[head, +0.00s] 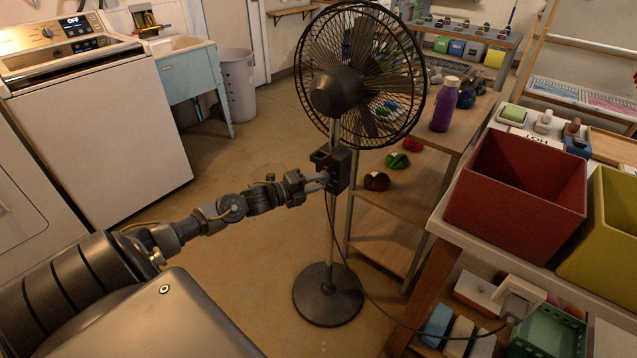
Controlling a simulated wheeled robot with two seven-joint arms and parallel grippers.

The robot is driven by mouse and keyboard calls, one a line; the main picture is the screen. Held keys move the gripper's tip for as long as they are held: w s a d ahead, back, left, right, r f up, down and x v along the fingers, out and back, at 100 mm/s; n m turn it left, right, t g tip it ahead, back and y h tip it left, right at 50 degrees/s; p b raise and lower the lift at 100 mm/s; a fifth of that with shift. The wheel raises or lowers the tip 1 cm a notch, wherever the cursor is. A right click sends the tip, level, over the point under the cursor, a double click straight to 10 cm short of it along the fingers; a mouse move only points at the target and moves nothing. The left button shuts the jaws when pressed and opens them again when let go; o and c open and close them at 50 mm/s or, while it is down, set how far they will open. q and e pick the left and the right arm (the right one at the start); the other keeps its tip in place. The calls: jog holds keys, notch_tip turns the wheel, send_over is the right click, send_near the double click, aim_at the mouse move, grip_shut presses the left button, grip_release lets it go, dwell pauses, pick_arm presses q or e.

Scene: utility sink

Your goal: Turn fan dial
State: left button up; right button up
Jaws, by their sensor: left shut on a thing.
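A black standing fan (361,75) stands on the floor in the middle of the head view, on a thin pole with a round black base (328,294). A dark control box (334,169) sits on the pole below the fan head. My left gripper (322,180) reaches in from the left and is shut at the front of this box. The dial is hidden between the fingertips and too small to make out. My right gripper is not in view.
A red bin (518,196) and a yellow bin (608,234) stand on a table at right. A shelf with a purple bottle (445,104) is behind the fan. A cord runs from the fan to a plug (518,298). A washer (100,110) stands left; floor between is clear.

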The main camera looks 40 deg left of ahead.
pick_arm(q)
jog(key=o, duration=0.6)
jog(key=v, duration=1)
jog(key=shift+s, duration=0.35)
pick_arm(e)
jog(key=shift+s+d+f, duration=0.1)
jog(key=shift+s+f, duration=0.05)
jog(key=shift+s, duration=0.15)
pick_arm(q)
jog(key=shift+a, duration=0.15)
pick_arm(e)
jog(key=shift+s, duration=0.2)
